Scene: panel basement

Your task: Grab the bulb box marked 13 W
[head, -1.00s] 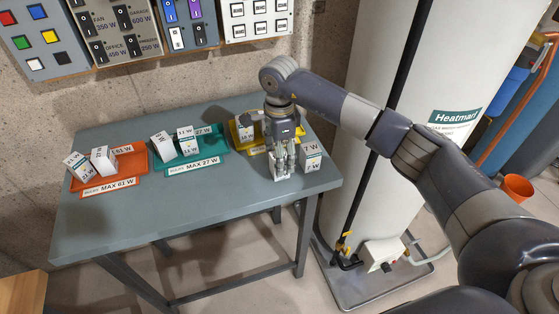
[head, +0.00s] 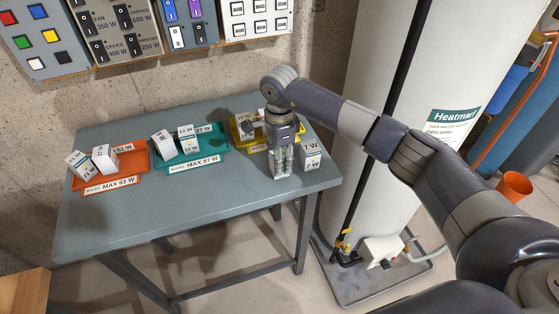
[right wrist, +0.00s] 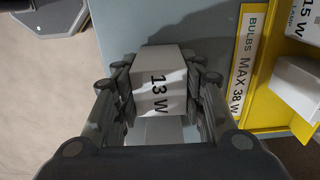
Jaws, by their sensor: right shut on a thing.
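The white bulb box marked 13 W (right wrist: 160,82) shows between the fingers of my right gripper (right wrist: 162,95) in the right wrist view. The fingers touch it on both sides, and its 13 W label faces the camera. In the head view my right gripper (head: 282,168) points down over the right part of the grey table (head: 220,208), in front of the yellow tray (head: 238,136). The box is mostly hidden there behind the fingers. I cannot tell whether it touches the table. My left gripper is not in view.
A 7 W box (head: 311,155) stands just right of my right gripper. The yellow tray, a teal tray (head: 213,152) and an orange tray (head: 135,165) hold other white boxes. The table's front is clear. A white water heater (head: 375,110) stands to the right.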

